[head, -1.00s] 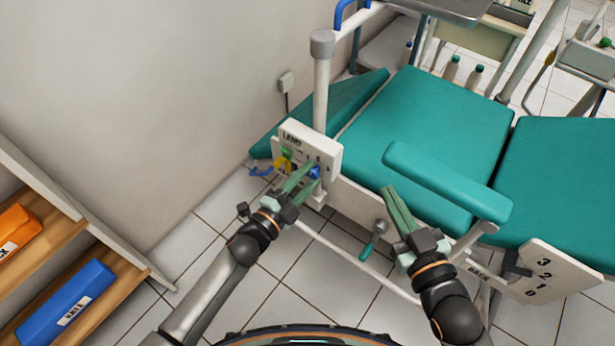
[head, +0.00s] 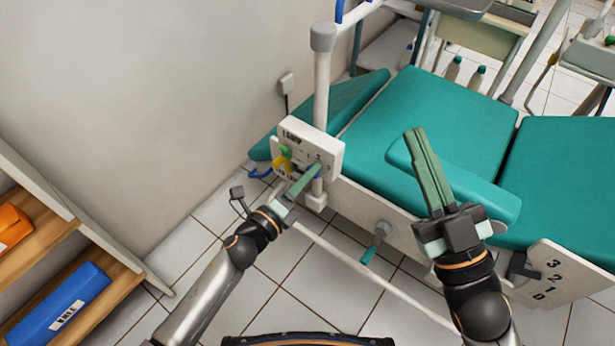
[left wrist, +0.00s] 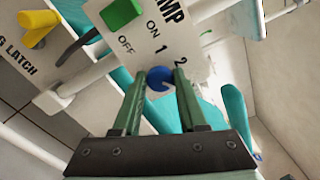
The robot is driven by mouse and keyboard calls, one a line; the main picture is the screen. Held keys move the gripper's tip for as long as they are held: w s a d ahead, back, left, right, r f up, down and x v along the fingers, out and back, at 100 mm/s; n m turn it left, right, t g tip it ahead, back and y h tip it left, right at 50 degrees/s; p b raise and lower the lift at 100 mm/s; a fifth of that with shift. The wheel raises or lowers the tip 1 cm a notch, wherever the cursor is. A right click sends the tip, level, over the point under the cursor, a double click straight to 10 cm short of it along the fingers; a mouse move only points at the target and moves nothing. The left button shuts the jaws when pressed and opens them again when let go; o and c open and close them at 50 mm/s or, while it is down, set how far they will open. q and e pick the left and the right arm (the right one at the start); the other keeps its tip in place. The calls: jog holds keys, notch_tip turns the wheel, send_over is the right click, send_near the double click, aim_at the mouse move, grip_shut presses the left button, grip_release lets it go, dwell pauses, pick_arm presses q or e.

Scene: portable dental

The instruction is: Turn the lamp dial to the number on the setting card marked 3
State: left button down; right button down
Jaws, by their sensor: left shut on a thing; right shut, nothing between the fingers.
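The white lamp panel (head: 296,139) is fixed low beside the post at the chair's left end. In the left wrist view it carries a green switch (left wrist: 121,13) marked ON and OFF, and the numbers 1 and 2. The blue lamp dial (left wrist: 159,79) sits between the fingers of my left gripper (left wrist: 160,82), which is shut on it. The dial's pointer setting is hard to read. In the head view my left gripper (head: 316,169) largely hides the dial. My right gripper (head: 414,133) is shut and empty, in front of the chair's armrest.
A yellow latch handle (left wrist: 38,28) is near the panel. The teal chair (head: 430,110) and its armrest (head: 480,187) fill the right. A plate numbered 3 to 0 (head: 553,281) is at lower right. Shelves with a blue binder (head: 62,302) stand at left.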

pick_arm(q)
jog(key=shift+m, duration=0.8)
pick_arm(e)
jog(key=shift+s+a+r+n+y, duration=0.1)
jog(key=shift+s+r+n+y, duration=0.3)
jog(key=shift+r, duration=0.2)
jog(key=shift+s+a+r+n+y, duration=0.1)
jog(key=shift+s+r+n+y, duration=0.25)
jog(key=shift+r+y, duration=0.2)
pick_arm(q)
jog(key=shift+c, duration=2.3)
grip_release()
jog(key=v, duration=1.2)
jog(key=shift+s+a, duration=0.15)
jog(key=shift+s, duration=0.1)
pick_arm(e)
jog(key=f+h, duration=0.1)
jog(key=w+f+m+h, duration=0.2)
jog(key=shift+d+f, duration=0.25)
jog(key=shift+f, duration=0.1)
jog(key=shift+r+y, duration=0.15)
jog(key=shift+y, duration=0.1)
